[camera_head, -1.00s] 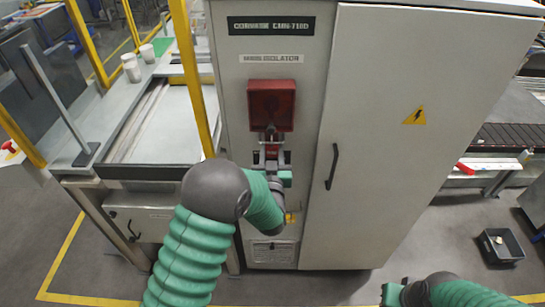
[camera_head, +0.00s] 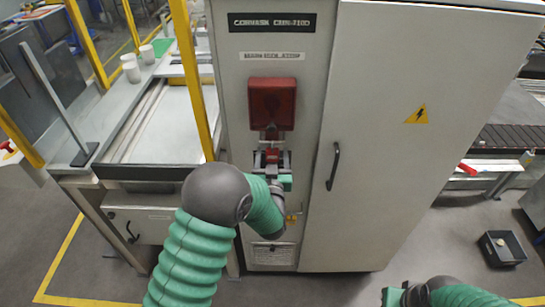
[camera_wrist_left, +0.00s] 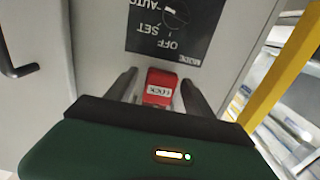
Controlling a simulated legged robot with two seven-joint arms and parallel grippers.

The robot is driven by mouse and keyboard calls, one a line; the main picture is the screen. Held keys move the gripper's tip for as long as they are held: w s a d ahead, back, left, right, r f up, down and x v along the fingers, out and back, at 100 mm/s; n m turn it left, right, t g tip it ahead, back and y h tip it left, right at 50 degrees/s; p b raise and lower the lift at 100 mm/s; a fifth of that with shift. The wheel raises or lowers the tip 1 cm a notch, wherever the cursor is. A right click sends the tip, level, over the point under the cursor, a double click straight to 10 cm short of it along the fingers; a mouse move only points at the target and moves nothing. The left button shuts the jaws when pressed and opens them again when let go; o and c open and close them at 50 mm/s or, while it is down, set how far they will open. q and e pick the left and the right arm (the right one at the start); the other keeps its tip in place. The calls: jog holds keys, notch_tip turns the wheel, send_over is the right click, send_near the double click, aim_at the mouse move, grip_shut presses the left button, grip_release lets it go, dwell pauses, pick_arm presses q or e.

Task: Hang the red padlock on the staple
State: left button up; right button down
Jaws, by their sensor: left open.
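The red padlock (camera_wrist_left: 160,88), with a white label, sits between the two dark fingers of my left gripper (camera_wrist_left: 160,92) in the left wrist view. The fingers are apart, with gaps visible beside the padlock. In the head view the padlock (camera_head: 272,156) is a small red shape at the front of the cabinet, below the red isolator box (camera_head: 271,103), with my left gripper (camera_head: 272,163) around it. The staple and the padlock's shackle cannot be made out. Part of my right arm shows at the bottom right; its jaws cannot be made out.
The grey cabinet (camera_head: 385,60) fills the middle, with a dark door handle (camera_head: 333,166) right of my left gripper. A yellow post (camera_head: 191,75) and a work table stand left. A dark bin (camera_head: 502,248) is on the floor at right.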

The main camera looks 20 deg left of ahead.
pick_arm(q)
jog(key=b+v, duration=0.3)
jog(key=v, duration=1.4)
notch_tip(320, 180, down, 8)
jog(key=m+g+h, duration=0.2)
jog(key=g+h, duration=0.3)
jog(key=g, duration=0.2)
jog(key=s+a+f+g, duration=0.1)
jog(key=s+g, duration=0.1)
jog(key=s, duration=0.3)
jog(key=s+a+f+g, duration=0.1)
jog(key=s+a+g, duration=0.1)
jog(key=s, duration=0.3)
jog(key=s+a+f+m+g, duration=0.1)
jog(key=s+a+g, duration=0.1)
jog(key=s, duration=0.3)
jog(key=shift+s+f+g, duration=0.3)
jog(key=shift+f+g, duration=0.05)
jog(key=shift+g, duration=0.55)
jog(key=shift+a, duration=0.1)
